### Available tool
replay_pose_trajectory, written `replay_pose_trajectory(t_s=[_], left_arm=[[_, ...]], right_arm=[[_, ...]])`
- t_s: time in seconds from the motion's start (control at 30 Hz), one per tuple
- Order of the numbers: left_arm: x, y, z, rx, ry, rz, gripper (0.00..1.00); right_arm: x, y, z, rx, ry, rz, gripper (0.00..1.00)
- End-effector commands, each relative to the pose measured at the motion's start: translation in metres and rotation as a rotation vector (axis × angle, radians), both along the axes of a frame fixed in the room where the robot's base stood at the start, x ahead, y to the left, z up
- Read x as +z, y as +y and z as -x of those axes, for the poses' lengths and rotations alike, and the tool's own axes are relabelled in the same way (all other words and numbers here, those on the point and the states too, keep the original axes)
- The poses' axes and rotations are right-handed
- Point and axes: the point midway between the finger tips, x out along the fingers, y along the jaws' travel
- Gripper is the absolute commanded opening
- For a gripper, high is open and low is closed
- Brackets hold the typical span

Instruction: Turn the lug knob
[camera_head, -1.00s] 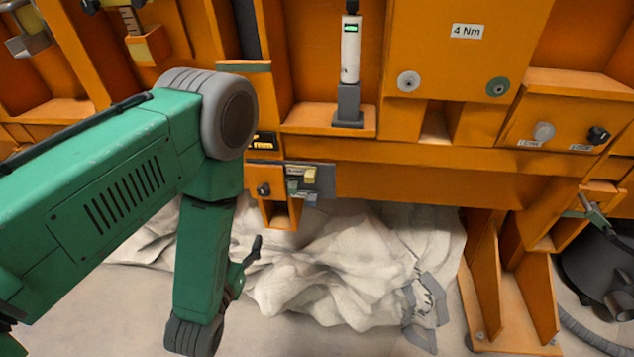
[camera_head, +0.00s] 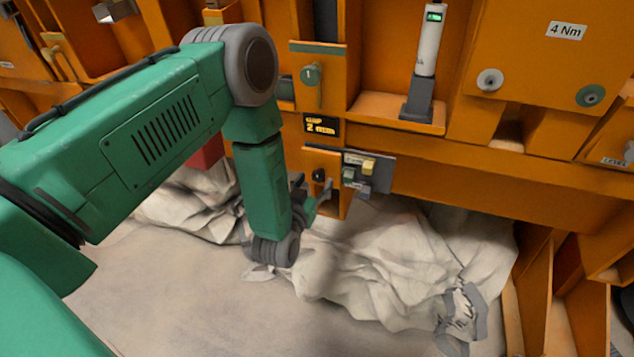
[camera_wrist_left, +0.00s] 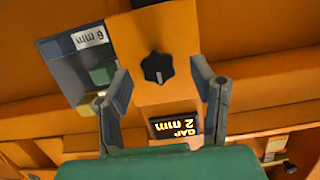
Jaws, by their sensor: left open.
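The lug knob (camera_wrist_left: 158,68) is black and lobed, mounted on an orange block in the left wrist view. In the head view the knob (camera_head: 318,175) is small and dark, beside my left gripper. My left gripper (camera_head: 312,194) is open, with its fingers at the orange block. In the left wrist view the gripper (camera_wrist_left: 160,82) has one finger on each side of the knob, with a gap on both sides. Nothing is between the fingers except the knob's face beyond them. I cannot tell the exact distance to the knob. My right gripper is out of view.
A black display (camera_head: 321,124) reading 2 mm sits above the knob. A grey panel with small blocks (camera_head: 367,171) is close to its right. A green round knob (camera_head: 311,74) is higher up. Crumpled white cloth (camera_head: 400,250) lies below.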

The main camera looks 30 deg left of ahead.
Motion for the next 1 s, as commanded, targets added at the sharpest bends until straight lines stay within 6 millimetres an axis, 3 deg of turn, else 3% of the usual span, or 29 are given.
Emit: replay_pose_trajectory(t_s=[0.17, 0.47, 0.6, 0.63, 1.0], left_arm=[[0.000, 0.002, -0.014, 0.000, 0.000, -0.001, 0.51], [0.001, 0.002, -0.016, -0.001, 0.000, -0.001, 0.51], [0.001, 0.003, -0.015, -0.001, 0.001, 0.000, 0.05], [0.000, 0.002, -0.015, -0.001, 0.001, 0.000, 0.01], [-0.001, 0.004, -0.015, -0.005, -0.004, 0.035, 0.01]], right_arm=[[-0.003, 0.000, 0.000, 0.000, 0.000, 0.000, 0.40], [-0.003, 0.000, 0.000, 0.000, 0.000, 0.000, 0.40], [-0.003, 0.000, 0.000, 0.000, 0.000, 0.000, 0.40], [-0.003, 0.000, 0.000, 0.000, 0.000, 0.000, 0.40], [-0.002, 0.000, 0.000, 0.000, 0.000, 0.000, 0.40]])
